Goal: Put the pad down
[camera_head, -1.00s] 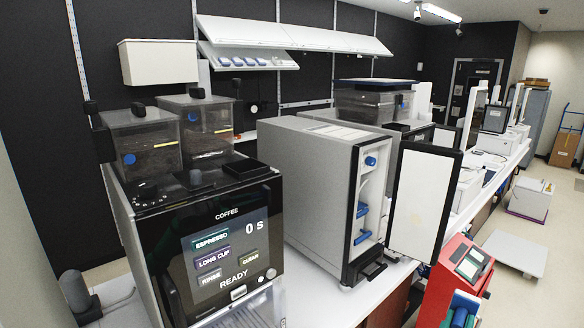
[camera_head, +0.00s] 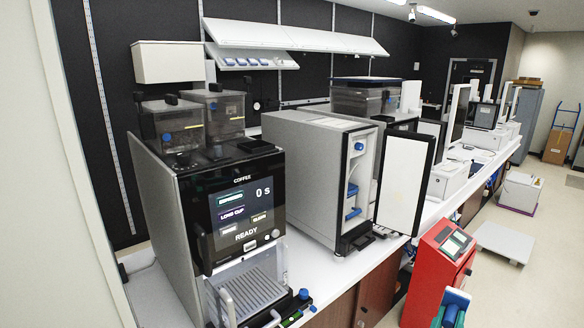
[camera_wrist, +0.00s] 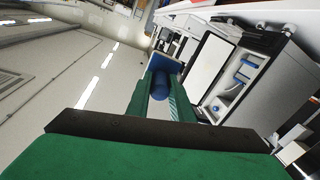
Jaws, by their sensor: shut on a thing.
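The pad is held up in the air, apart from the counter (camera_head: 330,262). Much of the pad is hidden by the fingers.
A coffee machine (camera_head: 238,215) with a lit screen stands at the left of the counter. A grey fridge unit (camera_head: 320,180) beside it has its white door (camera_head: 405,180) open. Small blue-knobbed items (camera_head: 303,294) lie by the front edge. Open floor (camera_head: 545,250) is at right.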

